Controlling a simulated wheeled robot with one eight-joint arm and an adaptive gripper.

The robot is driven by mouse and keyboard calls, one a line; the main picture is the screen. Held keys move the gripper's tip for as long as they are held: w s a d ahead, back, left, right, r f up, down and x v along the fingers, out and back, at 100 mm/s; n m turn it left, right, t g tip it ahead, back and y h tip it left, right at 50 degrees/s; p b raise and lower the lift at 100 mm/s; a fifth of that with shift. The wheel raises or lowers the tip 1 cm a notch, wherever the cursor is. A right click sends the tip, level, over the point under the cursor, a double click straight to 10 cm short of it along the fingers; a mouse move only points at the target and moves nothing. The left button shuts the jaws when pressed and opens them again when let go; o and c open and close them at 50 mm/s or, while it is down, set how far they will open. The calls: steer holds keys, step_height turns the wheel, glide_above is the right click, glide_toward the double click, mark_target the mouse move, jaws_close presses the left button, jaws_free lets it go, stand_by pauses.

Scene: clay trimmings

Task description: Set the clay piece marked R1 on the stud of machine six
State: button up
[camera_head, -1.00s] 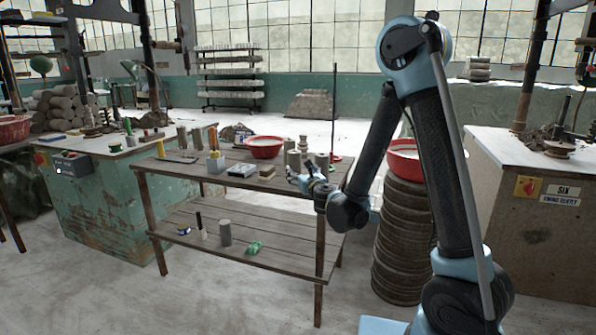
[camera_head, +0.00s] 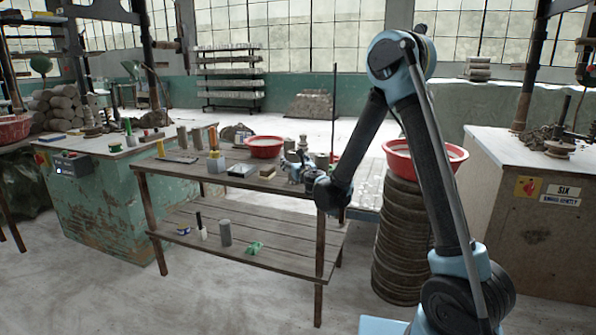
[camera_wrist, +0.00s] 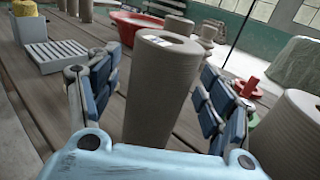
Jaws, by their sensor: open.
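My gripper (camera_wrist: 165,88) is open, its two blue-padded fingers standing on either side of a tall grey clay cylinder (camera_wrist: 158,95). The cylinder stands upright on the plank table and has a hole and a small white label on top; the label's writing is too small to read. A gap shows between it and the right finger; contact at the left finger I cannot tell. In the head view my gripper (camera_head: 296,168) is at the table's right end, among clay pieces. Machine six (camera_head: 526,200) stands at the right with its SIX sign; I cannot make out its stud clearly.
Another clay cylinder (camera_wrist: 287,130) stands close to the right finger. A red basin (camera_wrist: 137,24) and a grey slatted tray (camera_wrist: 52,52) are on the table (camera_head: 190,170). A second red basin (camera_head: 400,152) on a stack of round slabs stands between the table and machine six.

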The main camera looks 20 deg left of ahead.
steer(key=shift+w, duration=0.1)
steer(key=shift+c, duration=0.6)
steer(key=c, duration=1.5)
steer(key=shift+r, duration=0.15)
